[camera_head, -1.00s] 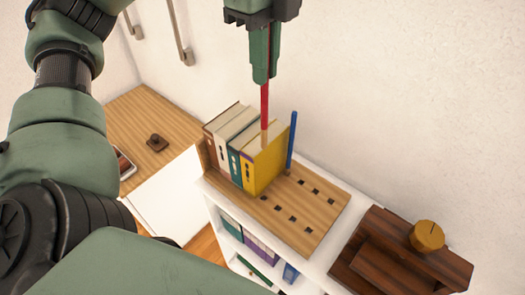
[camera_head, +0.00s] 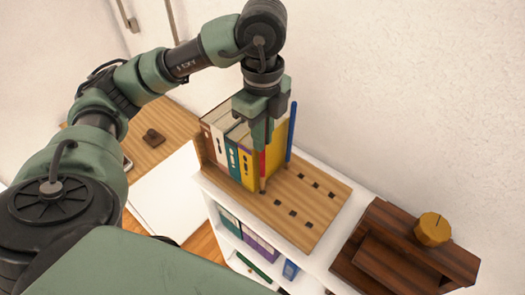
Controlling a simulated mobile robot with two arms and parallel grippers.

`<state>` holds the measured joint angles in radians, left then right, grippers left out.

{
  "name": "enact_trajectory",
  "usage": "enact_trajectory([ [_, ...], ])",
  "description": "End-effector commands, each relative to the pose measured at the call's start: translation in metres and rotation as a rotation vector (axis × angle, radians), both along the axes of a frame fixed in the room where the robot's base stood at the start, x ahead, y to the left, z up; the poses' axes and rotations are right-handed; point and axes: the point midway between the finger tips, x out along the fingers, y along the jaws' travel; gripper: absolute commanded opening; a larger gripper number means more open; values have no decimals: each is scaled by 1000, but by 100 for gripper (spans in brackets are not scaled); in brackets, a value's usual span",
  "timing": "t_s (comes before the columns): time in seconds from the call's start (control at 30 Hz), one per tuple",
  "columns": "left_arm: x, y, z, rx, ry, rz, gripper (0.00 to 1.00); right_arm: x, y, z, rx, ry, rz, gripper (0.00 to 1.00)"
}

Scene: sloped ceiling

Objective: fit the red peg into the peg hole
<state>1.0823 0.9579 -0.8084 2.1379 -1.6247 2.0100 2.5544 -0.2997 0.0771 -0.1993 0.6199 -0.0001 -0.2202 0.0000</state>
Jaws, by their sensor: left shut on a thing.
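The red peg (camera_head: 262,164) hangs upright from my left gripper (camera_head: 262,146), which is shut on its upper part. The peg's lower end is wood-coloured and meets the wooden board (camera_head: 318,215) at the left end of the front row of holes, beside the yellow book. I cannot tell whether the tip is inside the hole there or just over it. Several other square holes, such as one in the front row (camera_head: 291,213), show empty. A blue peg (camera_head: 291,135) stands upright at the left end of the back row. My right gripper is not in view.
Several upright books (camera_head: 247,170) stand close to the left of the peg. A dark wooden stand (camera_head: 400,258) with a round yellow-brown knob (camera_head: 433,229) is at the right. The wall is close behind. The board's right part is clear.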

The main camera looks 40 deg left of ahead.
Motion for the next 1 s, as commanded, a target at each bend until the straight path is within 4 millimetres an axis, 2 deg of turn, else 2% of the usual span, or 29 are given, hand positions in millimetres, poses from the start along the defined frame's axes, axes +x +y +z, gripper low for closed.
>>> enact_trajectory([
  [0.03,-1,0,-7,-1,3,-1,0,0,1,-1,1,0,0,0],
  [0.23,0,0,-19,0,2,-1,0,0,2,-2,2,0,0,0],
  [0.47,-1,0,-46,1,2,0,0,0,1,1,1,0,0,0],
  [0.87,0,0,-54,1,0,-1,0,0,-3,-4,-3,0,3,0],
  [0.9,0,0,-53,1,-1,0,17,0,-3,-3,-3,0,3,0],
  [0.93,0,0,-52,1,0,0,25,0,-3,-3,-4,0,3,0],
  [0.97,0,0,-52,1,0,0,33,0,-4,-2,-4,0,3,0],
  [1.0,0,0,-52,1,0,0,33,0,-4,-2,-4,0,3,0],
])
